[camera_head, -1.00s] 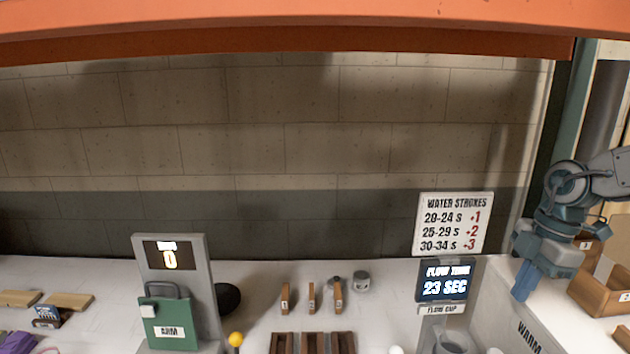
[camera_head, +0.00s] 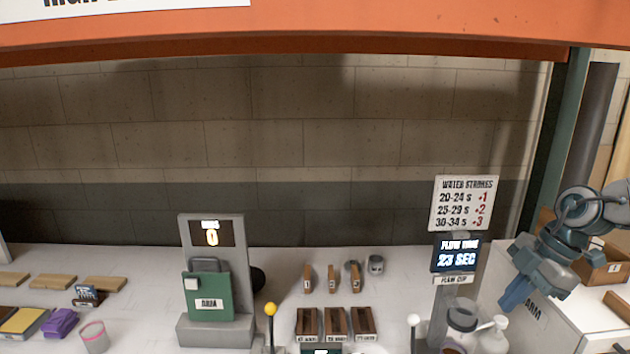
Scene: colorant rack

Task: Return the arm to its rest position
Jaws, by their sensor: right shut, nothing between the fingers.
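My right gripper (camera_head: 516,292) is at the right of the head view. Its blue fingers are shut with nothing between them and point down to the left. It hangs in front of the white box marked WARM (camera_head: 567,318), apart from the bench things as far as I can see. The right arm comes in from the right edge. My left gripper is not in view.
A flow-time display (camera_head: 457,254) reading 23 SEC stands left of the gripper, with a jar (camera_head: 461,318) and a white bottle (camera_head: 493,335) below. A grey stand with a green box (camera_head: 208,294) is further left.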

